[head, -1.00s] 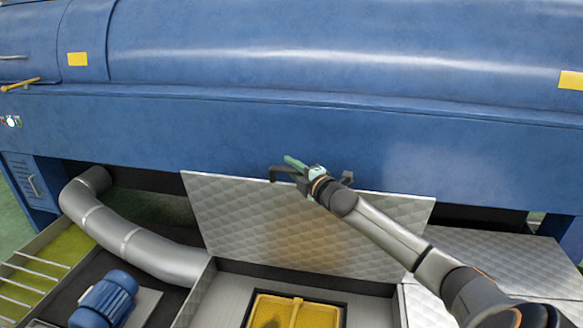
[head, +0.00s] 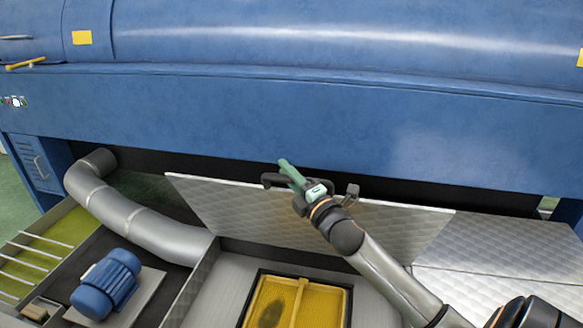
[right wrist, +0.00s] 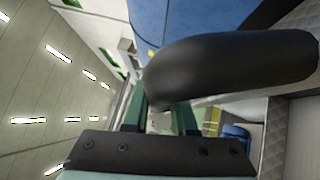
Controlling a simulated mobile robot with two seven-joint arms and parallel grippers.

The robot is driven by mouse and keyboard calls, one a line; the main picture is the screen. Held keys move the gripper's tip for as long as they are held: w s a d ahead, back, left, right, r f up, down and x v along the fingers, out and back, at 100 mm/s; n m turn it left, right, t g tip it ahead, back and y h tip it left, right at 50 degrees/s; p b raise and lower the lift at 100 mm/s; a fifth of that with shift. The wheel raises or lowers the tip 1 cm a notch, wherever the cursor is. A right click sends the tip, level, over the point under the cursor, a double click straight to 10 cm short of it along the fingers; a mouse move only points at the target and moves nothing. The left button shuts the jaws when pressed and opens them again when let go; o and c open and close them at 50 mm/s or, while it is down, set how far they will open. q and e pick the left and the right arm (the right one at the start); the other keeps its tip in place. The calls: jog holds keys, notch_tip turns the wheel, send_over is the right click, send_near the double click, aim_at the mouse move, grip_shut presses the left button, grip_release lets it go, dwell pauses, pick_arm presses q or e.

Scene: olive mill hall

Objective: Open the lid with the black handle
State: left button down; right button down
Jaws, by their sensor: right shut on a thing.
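The lid (head: 240,215) is a grey diamond-patterned metal plate. In the head view it stands raised behind a floor opening, under the long blue machine. Its black handle (head: 271,180) is at its top edge. My right gripper (head: 289,172), with green fingers, is shut on the handle near its middle, hiding part of it. In the right wrist view the handle (right wrist: 235,65) is a large dark bar crossing the green fingers (right wrist: 165,117). My left gripper is not in view.
The blue machine (head: 300,115) spans the space behind the lid. Below the lid, the opening holds a yellow tray (head: 300,308). A silver pipe (head: 135,225) and a blue motor (head: 107,283) lie to the left. Flat patterned plates (head: 500,262) lie to the right.

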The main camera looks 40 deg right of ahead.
jog(key=shift+a, duration=0.1)
jog(key=c, duration=0.7)
grip_release()
jog(key=shift+c, duration=0.2)
jog(key=s+a+f+b, duration=0.1)
jog(key=s+f, duration=0.1)
jog(key=s, duration=1)
jog(key=shift+s, duration=0.15)
